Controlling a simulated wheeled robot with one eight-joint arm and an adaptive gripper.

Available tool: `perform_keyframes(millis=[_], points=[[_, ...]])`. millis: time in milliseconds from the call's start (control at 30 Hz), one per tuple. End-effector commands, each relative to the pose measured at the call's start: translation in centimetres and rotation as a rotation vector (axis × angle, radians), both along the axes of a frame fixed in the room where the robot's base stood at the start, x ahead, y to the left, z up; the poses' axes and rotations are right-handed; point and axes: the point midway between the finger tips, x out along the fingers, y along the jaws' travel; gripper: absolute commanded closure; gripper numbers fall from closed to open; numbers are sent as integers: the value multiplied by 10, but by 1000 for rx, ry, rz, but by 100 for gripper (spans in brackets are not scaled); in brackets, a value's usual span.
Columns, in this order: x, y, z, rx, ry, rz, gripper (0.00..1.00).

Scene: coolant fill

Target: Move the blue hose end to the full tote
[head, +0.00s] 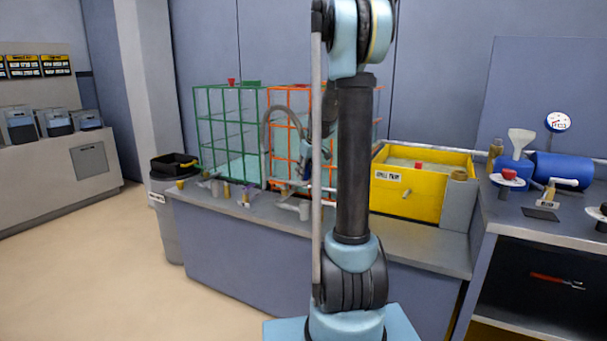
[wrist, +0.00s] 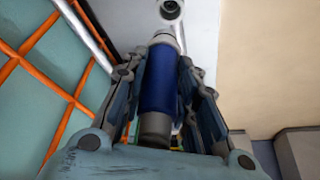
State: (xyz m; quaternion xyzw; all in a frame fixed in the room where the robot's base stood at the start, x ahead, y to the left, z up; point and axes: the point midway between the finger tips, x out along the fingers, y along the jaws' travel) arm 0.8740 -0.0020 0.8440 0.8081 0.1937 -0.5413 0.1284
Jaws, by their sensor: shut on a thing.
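My gripper (wrist: 160,75) is shut on the blue hose end (wrist: 160,88), a blue sleeve with grey ends between the fingers. In the head view my own arm hides most of the gripper. A grey hose (head: 267,128) arcs up in front of the orange-caged tote (head: 275,98). The orange bars and teal wall of this tote (wrist: 38,95) fill the left of the wrist view, beside the gripper. A green-caged tote (head: 222,88) with a red cap stands to its left. I cannot tell which tote is full.
A grey bench (head: 225,208) with small valves runs in front of the totes. A yellow spill tray (head: 410,200) stands to the right. A blue drum (head: 560,170) lies on the right-hand counter. A grey bin (head: 172,225) stands at the bench's left end. Open floor lies left.

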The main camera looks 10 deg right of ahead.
Motion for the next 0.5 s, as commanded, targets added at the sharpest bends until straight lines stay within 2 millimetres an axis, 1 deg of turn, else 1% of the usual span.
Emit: perform_keyframes(millis=[100,233,500], points=[[-1,2,0,1,-1,2,88],[0,3,-6,0,-1,3,88],[0,3,-27,0,-1,4,88]])
